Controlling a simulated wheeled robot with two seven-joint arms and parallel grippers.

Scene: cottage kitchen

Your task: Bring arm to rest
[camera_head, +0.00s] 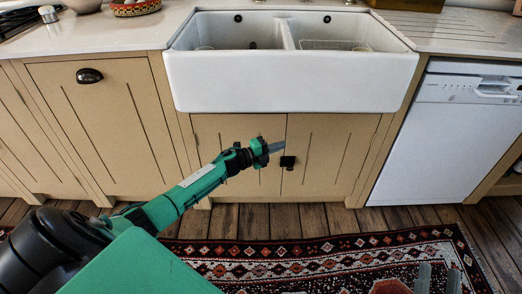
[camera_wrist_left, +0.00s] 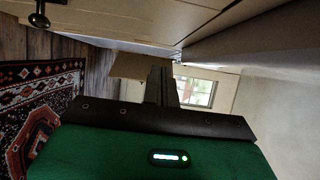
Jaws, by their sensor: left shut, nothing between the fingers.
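My left arm, green and black, reaches in from the left in the head view. Its gripper (camera_head: 276,147) is shut and empty, in front of the cupboard doors (camera_head: 330,150) under the sink. It is close to a dark knob (camera_head: 287,162) in the head view; I cannot tell whether they touch. In the left wrist view the shut fingers (camera_wrist_left: 161,86) stand together, with nothing between them. Two grey fingertips of my right gripper (camera_head: 439,279) show at the bottom edge of the head view, apart and with rug between them.
A white double sink (camera_head: 290,82) sits above the cupboard doors. A white dishwasher (camera_head: 446,130) stands at the right. A drawer front with a cup handle (camera_head: 90,76) is at the left. A patterned rug (camera_head: 345,251) lies on the plank floor.

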